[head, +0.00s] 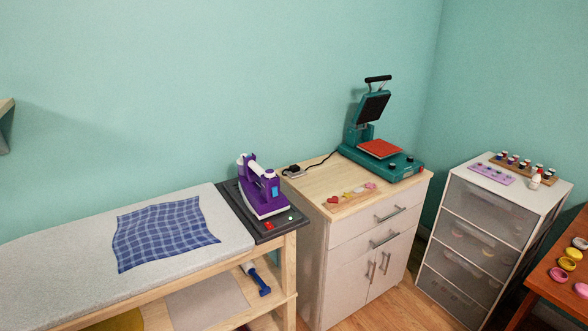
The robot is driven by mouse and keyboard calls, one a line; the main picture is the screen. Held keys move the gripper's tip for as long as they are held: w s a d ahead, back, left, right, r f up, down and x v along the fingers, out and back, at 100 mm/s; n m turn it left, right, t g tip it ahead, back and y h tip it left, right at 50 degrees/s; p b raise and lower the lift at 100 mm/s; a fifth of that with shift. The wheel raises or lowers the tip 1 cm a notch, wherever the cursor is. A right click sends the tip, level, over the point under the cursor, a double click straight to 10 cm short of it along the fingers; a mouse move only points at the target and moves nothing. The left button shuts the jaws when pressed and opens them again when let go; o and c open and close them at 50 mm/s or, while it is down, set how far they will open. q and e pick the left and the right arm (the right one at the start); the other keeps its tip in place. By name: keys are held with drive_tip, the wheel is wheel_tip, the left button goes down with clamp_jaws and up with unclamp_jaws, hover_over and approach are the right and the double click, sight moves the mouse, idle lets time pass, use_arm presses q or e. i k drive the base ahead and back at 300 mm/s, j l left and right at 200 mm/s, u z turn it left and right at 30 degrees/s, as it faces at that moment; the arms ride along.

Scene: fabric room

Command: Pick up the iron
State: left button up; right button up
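The iron (264,190) is purple and white. Neither of my grippers shows in the head view.
A blue checked cloth (165,233) lies on the grey ironing surface (50,265). A wooden cabinet (350,240) with a green heat press (385,158) stands to the right. Beyond are a drawer unit (490,215) and a brown table (560,275). Some wooden floor (395,305) is free.

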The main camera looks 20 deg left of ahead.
sight(255, 189)
drive_tip(key=i, duration=0.5)
drive_tip(key=i+l+u, duration=0.1)
drive_tip(key=i, duration=0.4)
